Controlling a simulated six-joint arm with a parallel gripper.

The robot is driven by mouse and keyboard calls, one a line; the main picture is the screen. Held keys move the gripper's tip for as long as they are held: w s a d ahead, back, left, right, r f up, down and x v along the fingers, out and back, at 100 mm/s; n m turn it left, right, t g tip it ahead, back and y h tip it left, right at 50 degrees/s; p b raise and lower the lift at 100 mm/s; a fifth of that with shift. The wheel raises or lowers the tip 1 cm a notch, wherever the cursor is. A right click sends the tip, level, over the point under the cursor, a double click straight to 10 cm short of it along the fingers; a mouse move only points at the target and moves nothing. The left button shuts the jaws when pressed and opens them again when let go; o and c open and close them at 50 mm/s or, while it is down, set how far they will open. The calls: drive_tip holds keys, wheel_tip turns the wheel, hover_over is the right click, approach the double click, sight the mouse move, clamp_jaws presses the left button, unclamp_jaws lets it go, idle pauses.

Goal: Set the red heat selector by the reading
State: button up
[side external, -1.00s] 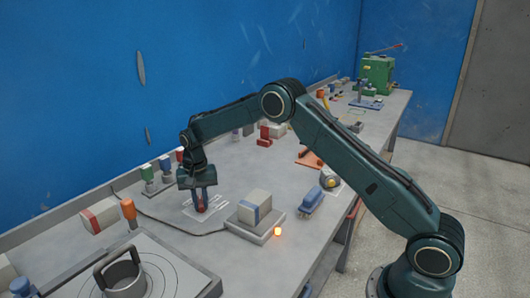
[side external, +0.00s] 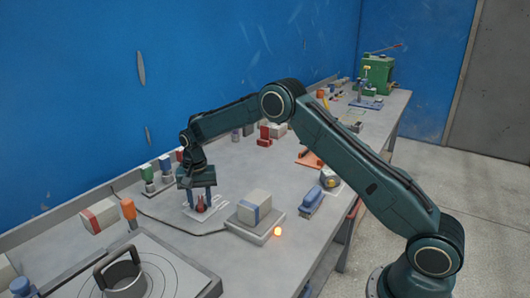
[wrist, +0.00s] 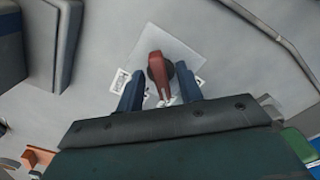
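The red heat selector (side external: 201,205) is a lever-shaped knob on a pale square plate with white markings. In the wrist view the red selector (wrist: 159,70) lies between my two blue fingers, its narrow end towards the gripper palm. My gripper (wrist: 160,78) is open, with a visible gap on each side of the selector. In the side external view my gripper (side external: 200,197) points down over the selector, one finger to each side. The plate's markings (wrist: 123,80) are partly hidden by the fingers, and I cannot make out a reading.
A pale box with a blue stripe (side external: 255,207) stands on a grey base right of the selector, with a glowing orange lamp (side external: 277,232) at its front. Several coloured-top handles (side external: 147,175) stand at left. A pot (side external: 122,272) is in the foreground.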

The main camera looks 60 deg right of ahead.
sight(200, 202)
drive_tip(key=shift+r, duration=0.1)
wheel_tip(200, 202, up, 14)
drive_tip(key=shift+f, duration=0.2)
idle(0.5)
drive_tip(key=shift+r, duration=0.1)
drive_tip(key=s+a+r+n+t, duration=0.1)
drive_tip(key=s+r+n, duration=0.1)
drive_tip(key=s+r, duration=0.65)
drive_tip(key=s+r+n+t, duration=0.2)
drive_tip(key=s+r, duration=0.4)
drive_tip(key=s, duration=0.5)
drive_tip(key=s+f+n+t, duration=0.1)
drive_tip(key=s+f+n, duration=0.1)
drive_tip(key=s, duration=0.9)
drive_tip(key=s+f+n+t, duration=0.1)
drive_tip(key=s+f+n, duration=0.1)
drive_tip(key=s, duration=0.8)
drive_tip(key=shift+s+a+f+n+t, duration=0.3)
drive_tip(key=shift+s+f+n, duration=0.1)
drive_tip(key=shift+n, duration=0.1)
